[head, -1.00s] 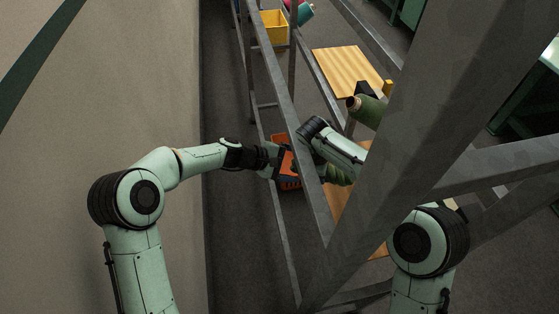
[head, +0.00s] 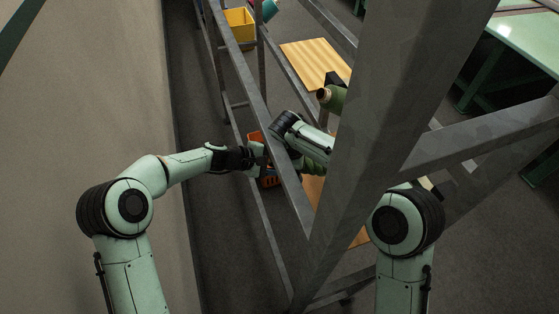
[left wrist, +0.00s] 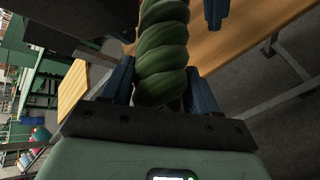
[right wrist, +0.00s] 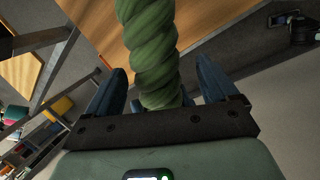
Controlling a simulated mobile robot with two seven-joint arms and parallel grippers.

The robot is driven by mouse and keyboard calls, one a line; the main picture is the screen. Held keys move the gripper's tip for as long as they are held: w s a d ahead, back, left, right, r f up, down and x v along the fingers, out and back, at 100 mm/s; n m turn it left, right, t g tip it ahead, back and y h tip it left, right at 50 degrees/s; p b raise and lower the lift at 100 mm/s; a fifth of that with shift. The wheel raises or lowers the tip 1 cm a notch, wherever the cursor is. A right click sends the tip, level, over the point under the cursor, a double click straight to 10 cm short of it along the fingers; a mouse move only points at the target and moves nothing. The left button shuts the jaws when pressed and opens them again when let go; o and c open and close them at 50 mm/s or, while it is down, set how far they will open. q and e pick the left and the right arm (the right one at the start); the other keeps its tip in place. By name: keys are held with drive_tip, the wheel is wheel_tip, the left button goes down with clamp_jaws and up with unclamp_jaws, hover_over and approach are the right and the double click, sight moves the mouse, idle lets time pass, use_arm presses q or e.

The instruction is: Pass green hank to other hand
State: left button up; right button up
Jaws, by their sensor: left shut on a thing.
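The green hank (head: 311,166) is a twisted, ribbed roll, partly hidden behind the grey frame in the head view. In the left wrist view the hank (left wrist: 163,50) runs between the fingers of my left gripper (left wrist: 160,88), which is shut on it. In the right wrist view the hank (right wrist: 150,50) also stands between the fingers of my right gripper (right wrist: 158,88). These fingers are spread, with gaps on both sides of the hank. In the head view my left gripper (head: 258,157) is partly behind a beam; the right fingers are not clear there.
Grey frame beams (head: 395,120) cross close in front of my arms. A wall (head: 90,100) stands at left.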

drive_tip(key=v, duration=1.2)
